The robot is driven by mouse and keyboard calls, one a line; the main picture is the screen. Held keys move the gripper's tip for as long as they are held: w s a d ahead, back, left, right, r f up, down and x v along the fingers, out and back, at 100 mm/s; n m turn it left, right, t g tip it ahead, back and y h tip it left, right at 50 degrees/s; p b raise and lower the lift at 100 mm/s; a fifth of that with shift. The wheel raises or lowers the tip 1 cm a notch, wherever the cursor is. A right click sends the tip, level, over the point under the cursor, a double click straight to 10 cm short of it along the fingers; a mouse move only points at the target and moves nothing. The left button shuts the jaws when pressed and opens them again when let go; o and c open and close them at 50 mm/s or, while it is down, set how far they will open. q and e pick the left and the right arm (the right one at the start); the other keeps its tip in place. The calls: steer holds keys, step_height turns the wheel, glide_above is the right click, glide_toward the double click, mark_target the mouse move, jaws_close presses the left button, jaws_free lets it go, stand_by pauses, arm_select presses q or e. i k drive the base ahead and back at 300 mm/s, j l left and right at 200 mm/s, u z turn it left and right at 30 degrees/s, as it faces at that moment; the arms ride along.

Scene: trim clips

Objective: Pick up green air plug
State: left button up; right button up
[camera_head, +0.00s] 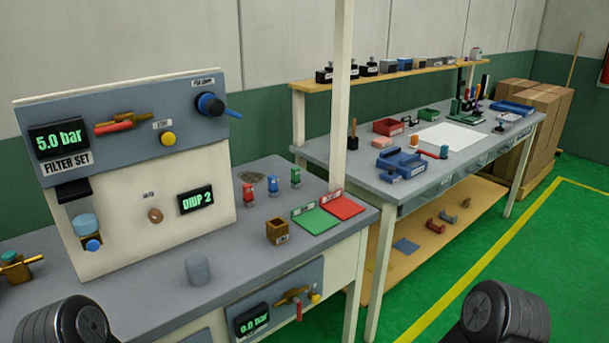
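A small green plug (295,176) stands upright on the grey bench top (240,252), at the right end of a short row. A blue plug (273,185) and a red plug (248,193) stand to its left, spaced apart. Nothing touches the green plug and it is fully visible. Black rounded parts of my two arms show at the bottom left and bottom right corners, well away from the plugs. Neither gripper's fingers are in view.
A control panel (120,190) reading 5.0 bar rises at left. A brown open box (277,231), green mat (315,221), red mat (343,206) and grey cylinder (197,269) are near the plugs. A pale post (341,110) stands behind right.

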mark_target(296, 171)
steer(key=i+l, duration=0.15)
steer(key=l, duration=0.25)
steer(key=i+l+u, duration=0.1)
steer(key=l, duration=0.35)
steer(key=i+l, duration=0.2)
steer(key=l, duration=0.2)
steer(key=i+l, duration=0.15)
steer(key=l, duration=0.3)
steer(key=i+l+u, duration=0.1)
steer(key=l, duration=0.35)
steer(key=i+l, duration=0.15)
steer(key=l, duration=0.3)
